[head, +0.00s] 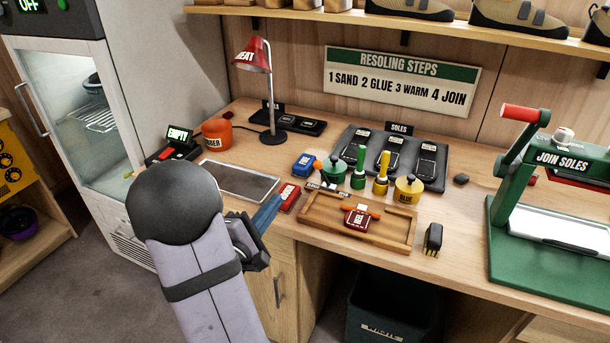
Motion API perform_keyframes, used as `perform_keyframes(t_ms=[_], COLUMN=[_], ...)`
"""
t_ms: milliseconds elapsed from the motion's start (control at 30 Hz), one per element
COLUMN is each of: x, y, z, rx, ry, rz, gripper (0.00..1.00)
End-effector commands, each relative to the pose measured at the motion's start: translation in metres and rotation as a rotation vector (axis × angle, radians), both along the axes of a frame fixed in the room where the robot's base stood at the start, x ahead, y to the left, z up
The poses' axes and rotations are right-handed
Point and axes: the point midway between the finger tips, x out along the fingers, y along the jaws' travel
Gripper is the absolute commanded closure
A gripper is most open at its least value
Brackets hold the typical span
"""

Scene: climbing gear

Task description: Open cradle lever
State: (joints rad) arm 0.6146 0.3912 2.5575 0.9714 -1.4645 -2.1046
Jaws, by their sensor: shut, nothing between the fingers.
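A shallow wooden tray-like frame (312,226) sits near the front edge of the bench, and it may be the cradle. In it are a red labelled block (357,220) and a thin orange bar (362,208) across it; I cannot tell whether the bar is the lever. My gripper (274,204) is shut and empty, its blue fingers pointing up and right. It is left of the wooden frame, apart from it, over the bench's front edge by a small red box (289,194). My arm hides part of the bench front.
A green JOIN SOLES press (545,190) with a red-handled lever (522,113) stands at right. Bottles (381,182), a sole board (430,135), a red lamp (252,60), a dark-topped pad (238,181) and a brush (433,238) crowd the bench. A bin (388,310) stands below.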

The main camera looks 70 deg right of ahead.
Motion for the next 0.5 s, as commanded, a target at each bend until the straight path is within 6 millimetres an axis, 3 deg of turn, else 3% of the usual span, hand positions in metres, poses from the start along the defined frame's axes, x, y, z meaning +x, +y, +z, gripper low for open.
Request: perform_keyframes(t_ms=[267, 500], x=[0.000, -0.002], y=[-0.005, -0.030], z=[0.000, 0.000], rx=[0.001, 0.000], ry=[-0.002, -0.002], rz=[-0.001, -0.004], gripper=[1.00, 1.00])
